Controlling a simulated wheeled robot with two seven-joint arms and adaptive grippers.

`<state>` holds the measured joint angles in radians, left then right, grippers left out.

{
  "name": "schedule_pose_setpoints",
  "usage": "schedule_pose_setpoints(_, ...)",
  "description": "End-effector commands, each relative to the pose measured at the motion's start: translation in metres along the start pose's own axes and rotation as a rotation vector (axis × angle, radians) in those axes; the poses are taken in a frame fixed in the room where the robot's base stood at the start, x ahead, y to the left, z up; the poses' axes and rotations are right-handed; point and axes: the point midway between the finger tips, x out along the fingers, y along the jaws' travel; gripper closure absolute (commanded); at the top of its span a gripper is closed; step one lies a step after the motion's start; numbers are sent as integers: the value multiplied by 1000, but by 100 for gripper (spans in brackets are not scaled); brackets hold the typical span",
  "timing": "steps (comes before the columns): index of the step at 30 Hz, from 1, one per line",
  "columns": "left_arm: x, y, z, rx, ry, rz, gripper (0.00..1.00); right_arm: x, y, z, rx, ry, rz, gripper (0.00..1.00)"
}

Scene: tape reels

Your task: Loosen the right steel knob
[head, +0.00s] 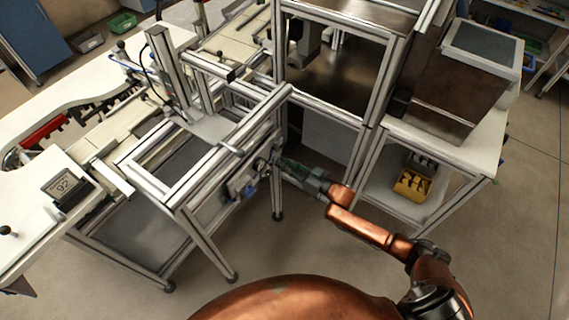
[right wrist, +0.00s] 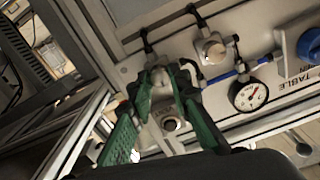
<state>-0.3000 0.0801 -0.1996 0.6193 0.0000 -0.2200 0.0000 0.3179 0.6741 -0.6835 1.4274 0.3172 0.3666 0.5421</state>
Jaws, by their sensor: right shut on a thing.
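My right gripper (head: 284,163) reaches the right end of the valve panel (head: 240,184) on the frame's side. In the right wrist view its green fingers (right wrist: 165,97) are closed around a steel knob, the right steel knob (right wrist: 161,78), which is partly hidden between them. A second steel knob (right wrist: 213,50) stands free beside it, on the panel's pale face. In the head view the gripper and the small size hide the knobs' detail. My left gripper is not in view.
A round pressure gauge (right wrist: 249,94), blue tubing and a blue knob (right wrist: 311,45) sit close by on the panel. Aluminium frame posts (head: 208,246) stand near the gripper. A yellow bin (head: 412,185) lies on the low shelf at right. The floor in front is open.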

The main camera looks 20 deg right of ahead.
Motion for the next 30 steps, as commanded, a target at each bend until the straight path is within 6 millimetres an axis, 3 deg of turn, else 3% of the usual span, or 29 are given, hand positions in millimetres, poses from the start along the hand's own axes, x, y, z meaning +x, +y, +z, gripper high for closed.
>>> schedule_pose_setpoints(11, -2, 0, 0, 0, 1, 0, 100, -1, 1, 0, -195, -1, 3, 100)
schedule_pose_setpoints(30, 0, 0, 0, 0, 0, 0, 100, -1, 1, 2, -798, -2, 3, 100)
